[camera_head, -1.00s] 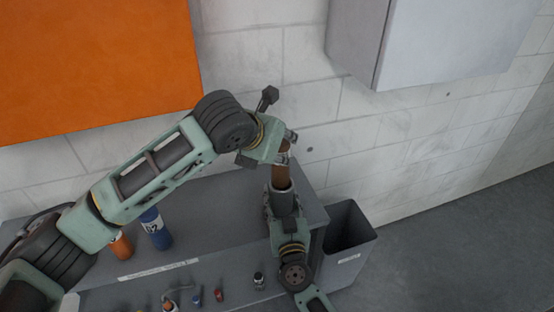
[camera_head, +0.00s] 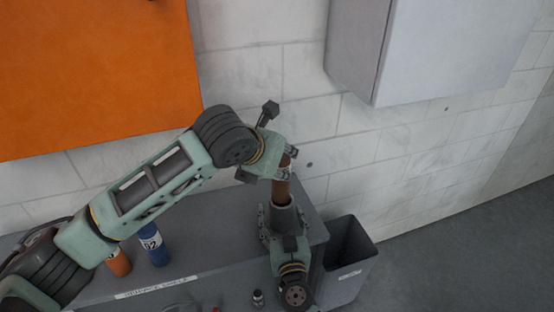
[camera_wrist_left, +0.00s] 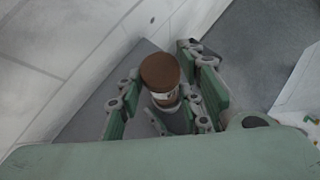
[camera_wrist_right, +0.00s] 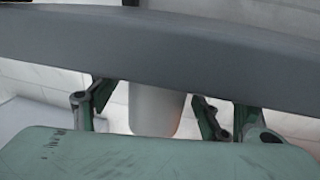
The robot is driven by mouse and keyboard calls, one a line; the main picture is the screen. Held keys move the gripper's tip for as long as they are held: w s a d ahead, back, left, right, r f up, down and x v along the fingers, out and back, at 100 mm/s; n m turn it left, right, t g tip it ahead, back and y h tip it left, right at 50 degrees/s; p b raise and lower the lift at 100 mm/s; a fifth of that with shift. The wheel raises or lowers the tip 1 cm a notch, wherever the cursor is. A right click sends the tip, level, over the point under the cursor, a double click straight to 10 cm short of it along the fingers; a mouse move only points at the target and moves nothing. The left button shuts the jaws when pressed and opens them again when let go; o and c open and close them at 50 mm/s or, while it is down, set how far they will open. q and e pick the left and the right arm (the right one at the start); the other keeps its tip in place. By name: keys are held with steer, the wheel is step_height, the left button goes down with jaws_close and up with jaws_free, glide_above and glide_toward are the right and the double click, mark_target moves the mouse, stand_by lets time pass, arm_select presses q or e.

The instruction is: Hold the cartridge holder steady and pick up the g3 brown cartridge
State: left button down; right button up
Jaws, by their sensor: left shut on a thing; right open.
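The brown cartridge (camera_head: 281,191) stands upright in the head view, its lower end at the mouth of the grey cartridge holder (camera_head: 285,218). I cannot tell how deep it sits. My left gripper (camera_head: 288,162) is shut on its upper part. In the left wrist view, the cartridge's brown top (camera_wrist_left: 160,72) and a pale label band show between the fingers. Its g3 mark is not readable. My right gripper (camera_head: 283,214) is open, with its fingers on either side of the holder. A pale grey body, likely the holder, shows between these fingers in the right wrist view (camera_wrist_right: 155,110).
A blue cartridge marked 02 (camera_head: 153,244) and an orange one (camera_head: 118,262) stand on the grey shelf (camera_head: 215,235) at left, near my left arm. A grey bin (camera_head: 347,262) is right of the shelf. An orange panel (camera_head: 95,75) and a grey cabinet (camera_head: 440,50) hang above.

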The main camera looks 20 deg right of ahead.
steer(key=s+a, duration=0.1)
steer(key=s, duration=1)
steer(key=shift+s+a, duration=0.25)
steer(key=shift+a, duration=0.05)
